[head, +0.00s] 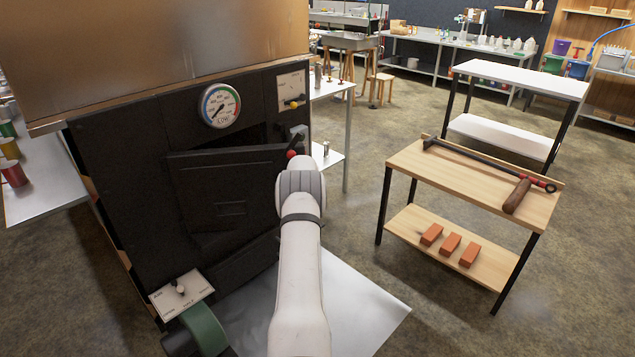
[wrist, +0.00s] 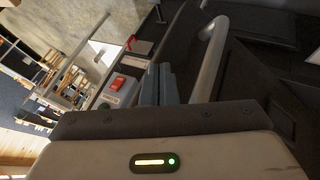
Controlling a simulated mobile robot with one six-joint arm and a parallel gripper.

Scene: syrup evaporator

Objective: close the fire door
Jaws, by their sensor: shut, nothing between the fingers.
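The black fire door (head: 225,200) is on the dark front of the evaporator in the head view. It stands ajar, with its panel angled out from the front and a dark gap above it. In the wrist view a curved pale metal bar (wrist: 208,65), seemingly the door's handle, stands out from a dark panel (wrist: 255,85). My gripper (wrist: 160,84) is shut and empty, just left of that bar in the wrist view. I cannot tell whether it touches the bar. In the head view my arm hides the fingers and the door's right edge.
A round gauge (head: 220,105) sits above the door. A red knob (head: 291,154) is near my wrist. A wooden bench (head: 470,185) holding a long tool stands right, with open floor between.

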